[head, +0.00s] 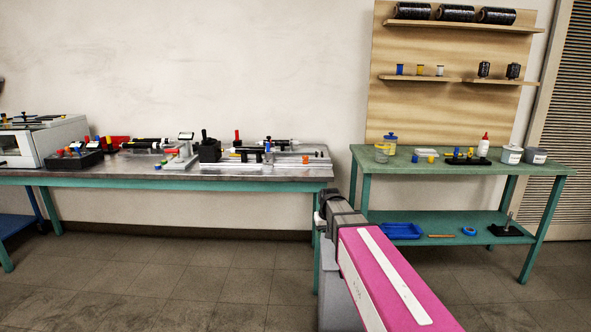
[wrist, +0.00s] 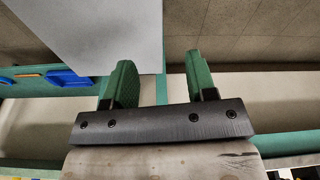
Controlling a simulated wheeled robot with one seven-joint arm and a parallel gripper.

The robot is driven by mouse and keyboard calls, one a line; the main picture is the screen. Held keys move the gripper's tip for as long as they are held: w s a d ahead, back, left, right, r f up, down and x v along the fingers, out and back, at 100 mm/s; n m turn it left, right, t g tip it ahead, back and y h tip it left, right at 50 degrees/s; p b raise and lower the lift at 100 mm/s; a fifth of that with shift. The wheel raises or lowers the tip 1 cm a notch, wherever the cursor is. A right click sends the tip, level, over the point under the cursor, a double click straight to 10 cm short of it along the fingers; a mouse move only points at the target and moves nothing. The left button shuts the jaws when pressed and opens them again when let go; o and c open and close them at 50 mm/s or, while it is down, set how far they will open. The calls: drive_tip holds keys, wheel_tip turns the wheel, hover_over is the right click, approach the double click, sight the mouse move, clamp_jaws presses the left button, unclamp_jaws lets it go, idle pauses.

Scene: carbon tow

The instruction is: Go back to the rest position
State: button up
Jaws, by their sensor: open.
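My gripper (wrist: 157,82) shows in the wrist view with its two green fingers apart and nothing between them. Beyond the fingers are a grey flat surface, the tiled floor and a teal table leg. In the head view my pink and white arm reaches up from the bottom right of centre, in front of the gap between the two tables. The gripper itself cannot be made out in the head view.
A long workbench (head: 110,169) with tools stands at left. A green table (head: 455,166) with jars and bottles stands at right. Its lower shelf holds a blue tray (head: 402,231), also in the wrist view (wrist: 70,78). The tiled floor (head: 170,275) in front is clear.

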drive_tip(key=s+d+f, duration=0.2)
drive_tip(key=s+f, duration=0.1)
drive_tip(key=s, duration=0.3)
drive_tip(key=s+d+f+m+g, duration=0.1)
drive_tip(key=s+d+f, duration=0.1)
drive_tip(key=s+f, duration=0.2)
drive_tip(key=s+d+f+g, duration=0.1)
drive_tip(key=s+d+f, duration=0.2)
drive_tip(key=s, duration=0.7)
drive_tip(key=shift+s+f, duration=0.15)
drive_tip(key=shift+s, duration=0.05)
